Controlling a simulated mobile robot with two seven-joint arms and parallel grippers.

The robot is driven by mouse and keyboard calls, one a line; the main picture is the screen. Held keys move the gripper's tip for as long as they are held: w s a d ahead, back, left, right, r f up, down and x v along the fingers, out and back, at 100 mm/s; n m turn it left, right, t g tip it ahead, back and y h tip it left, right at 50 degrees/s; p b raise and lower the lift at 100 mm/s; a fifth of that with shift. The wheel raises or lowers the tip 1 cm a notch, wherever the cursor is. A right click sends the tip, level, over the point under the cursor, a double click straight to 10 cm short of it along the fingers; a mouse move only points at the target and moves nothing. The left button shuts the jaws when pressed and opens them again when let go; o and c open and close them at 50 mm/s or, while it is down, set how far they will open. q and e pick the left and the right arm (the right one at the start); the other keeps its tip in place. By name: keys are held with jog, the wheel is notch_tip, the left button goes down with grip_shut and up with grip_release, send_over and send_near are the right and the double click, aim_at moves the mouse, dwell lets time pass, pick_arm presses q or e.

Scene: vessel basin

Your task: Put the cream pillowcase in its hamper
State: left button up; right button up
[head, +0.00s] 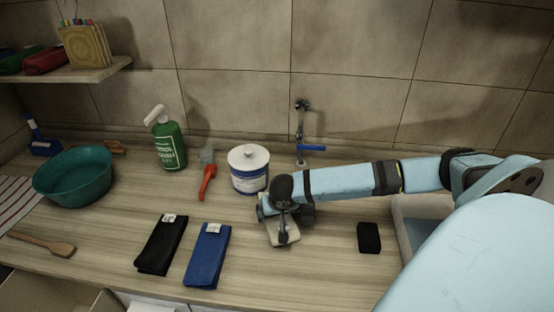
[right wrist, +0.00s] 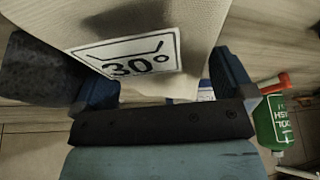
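The cream pillowcase (head: 291,232) is at the middle of the counter in the head view, partly covered by my right gripper (head: 282,222). In the right wrist view the pillowcase (right wrist: 180,25) fills the upper middle, close to the camera, with a white "30°" label. My right gripper's two blue fingers (right wrist: 165,80) stand well apart on either side of the label. The cloth overlaps the left-hand finger and reaches the other one; whether it is pinched is unclear. My left gripper is not in view. I cannot make out which container is the cream hamper.
A black folded cloth (head: 160,244) and a blue one (head: 208,256) lie left of the gripper. A white tub (head: 248,170), red-handled tool (head: 207,180), green bottle (head: 170,146) and teal basin (head: 74,176) stand behind. A black block (head: 369,238) lies right. Open boxes (head: 50,291) show below the counter's front edge.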

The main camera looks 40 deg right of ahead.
notch_tip(320, 180, up, 13)
jog(key=s+a+g+y+b, duration=0.1)
jog(key=s+g+b, duration=0.1)
jog(key=b, duration=0.4)
jog(key=f, duration=0.6)
jog(key=w+f, duration=0.1)
jog(key=f, duration=0.2)
jog(key=shift+d, duration=0.2)
jog(key=f, duration=0.4)
jog(key=shift+w+d, duration=0.2)
jog(key=shift+w, duration=0.1)
jog(key=c, duration=0.9)
